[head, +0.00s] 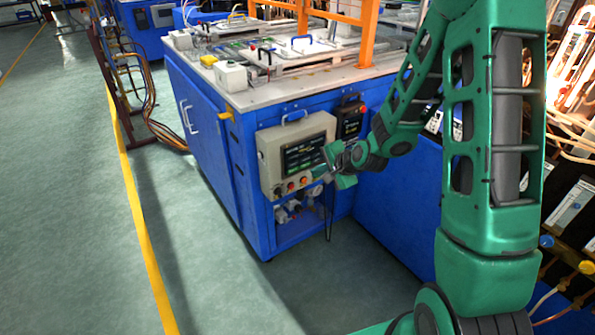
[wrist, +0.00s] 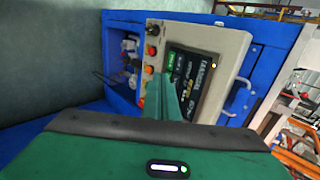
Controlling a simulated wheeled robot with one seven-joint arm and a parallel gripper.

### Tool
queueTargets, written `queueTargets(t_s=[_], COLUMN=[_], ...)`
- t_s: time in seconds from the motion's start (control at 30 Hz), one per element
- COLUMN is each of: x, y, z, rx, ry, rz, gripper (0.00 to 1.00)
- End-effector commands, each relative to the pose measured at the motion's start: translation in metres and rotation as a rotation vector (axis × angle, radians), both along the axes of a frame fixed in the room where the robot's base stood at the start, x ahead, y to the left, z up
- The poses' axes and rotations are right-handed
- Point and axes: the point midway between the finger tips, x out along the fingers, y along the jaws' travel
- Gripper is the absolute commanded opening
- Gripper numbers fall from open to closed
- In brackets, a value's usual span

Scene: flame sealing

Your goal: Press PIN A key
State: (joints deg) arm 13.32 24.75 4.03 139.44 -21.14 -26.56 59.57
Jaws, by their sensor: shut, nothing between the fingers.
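A beige control box (head: 270,152) hangs on the front of a blue cabinet and carries a dark screen (head: 303,157). The screen shows turned sideways in the wrist view (wrist: 198,72), with green and yellow markings too small to read. I cannot tell which marking is the PIN A key. My gripper (head: 324,175) is shut and empty, at the lower right of the box. In the wrist view its green fingers (wrist: 158,82) point at the box and cover part of the screen's edge. I cannot tell whether the fingertips touch it.
Several buttons, including an orange one (head: 304,180), line the box below the screen. Pipe fittings (head: 295,210) are below. The green floor (head: 85,190) to the left is clear.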

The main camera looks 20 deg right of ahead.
Motion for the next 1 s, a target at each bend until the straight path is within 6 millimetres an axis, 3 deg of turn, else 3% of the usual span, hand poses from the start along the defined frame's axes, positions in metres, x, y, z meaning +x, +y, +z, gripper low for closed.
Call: queueTargets(t_s=[0.27, 0.8, 1.0], x=[0.01, 0.072, 0.098], y=[0.003, 0.024, 0.032], z=[-0.01, -0.072, -0.068], rx=[-0.002, -0.001, -0.002], ry=[0.0, 0.003, -0.002], rz=[0.001, 0.003, 0.003], gripper=[0.0, 0.0, 0.0])
